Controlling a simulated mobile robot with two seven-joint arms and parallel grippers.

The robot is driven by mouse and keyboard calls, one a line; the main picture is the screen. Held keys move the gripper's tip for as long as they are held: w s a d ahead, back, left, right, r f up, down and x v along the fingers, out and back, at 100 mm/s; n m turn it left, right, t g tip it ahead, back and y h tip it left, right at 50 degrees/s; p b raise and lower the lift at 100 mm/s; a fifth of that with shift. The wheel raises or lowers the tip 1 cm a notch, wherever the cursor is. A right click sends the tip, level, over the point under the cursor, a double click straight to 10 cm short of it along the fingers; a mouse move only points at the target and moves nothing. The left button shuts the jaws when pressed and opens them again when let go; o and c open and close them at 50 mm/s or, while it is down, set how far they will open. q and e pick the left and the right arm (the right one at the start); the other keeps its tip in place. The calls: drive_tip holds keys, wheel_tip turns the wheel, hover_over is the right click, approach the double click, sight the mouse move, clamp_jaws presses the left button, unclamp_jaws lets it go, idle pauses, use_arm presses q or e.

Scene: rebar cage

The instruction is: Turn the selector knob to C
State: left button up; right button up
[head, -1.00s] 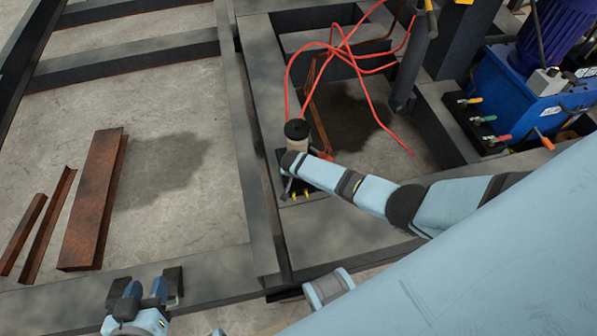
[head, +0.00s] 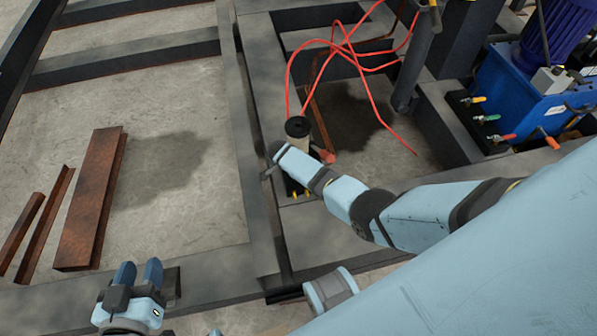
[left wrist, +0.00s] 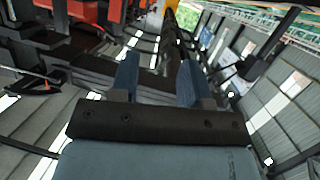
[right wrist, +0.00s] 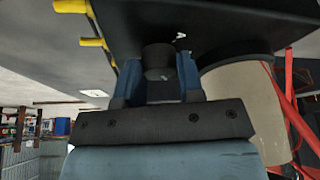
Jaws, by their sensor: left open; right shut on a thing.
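The selector knob (right wrist: 158,58) is a short dark round knob on the face of a dark box (right wrist: 215,22) in the right wrist view. My right gripper (right wrist: 160,80) is shut on it, one blue finger on each side. A small white mark shows beside the knob, but I cannot read it or tell the setting. In the head view my right gripper (head: 269,170) is at the left side of the box, and the knob is hidden. My left gripper (head: 138,275) is open and empty over the frame's front beam; it also shows in the left wrist view (left wrist: 160,82).
A pale cylinder with a black top (head: 298,132) stands by the box, close to my right gripper. Red hoses (head: 340,50) loop behind it. Yellow fittings (right wrist: 93,42) stick out of the box. Rusty steel pieces (head: 90,200) lie at left. A blue power unit (head: 515,90) stands at right.

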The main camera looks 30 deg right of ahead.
use_arm(q)
drive_tip(key=shift+w+d+r, duration=0.15)
drive_tip(key=shift+d+r, duration=0.1)
drive_tip(key=shift+r, duration=0.3)
use_arm(e)
drive_tip(key=shift+m, duration=0.5)
use_arm(q)
drive_tip(key=shift+f, duration=0.1)
use_arm(e)
drive_tip(key=o, duration=0.9)
use_arm(q)
drive_tip(key=shift+f, duration=0.25)
drive_tip(key=shift+s, duration=0.2)
